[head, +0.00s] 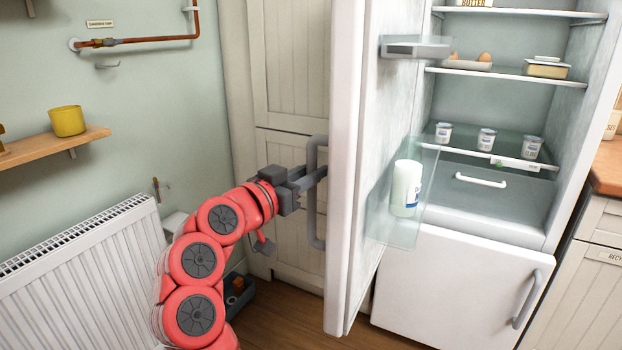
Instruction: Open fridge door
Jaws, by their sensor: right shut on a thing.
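The fridge door (347,200) stands wide open, swung out toward me with its edge facing me. Its grey vertical handle (312,222) is on the left side of the door. My right gripper (314,178) is shut on the handle, around its middle. The fridge interior (485,115) shows shelves with eggs, butter and several white pots. A milk bottle (405,188) stands in the clear door rack (395,232). The far side of the handle grip is partly hidden by the fingers. My left gripper is not in view.
A white radiator (80,265) and a wooden shelf (50,147) with a yellow pot (67,121) are on the left wall. A tall cream cupboard (290,80) stands behind the door. The lower freezer door (450,285) is shut. A wooden worktop (608,168) is at right.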

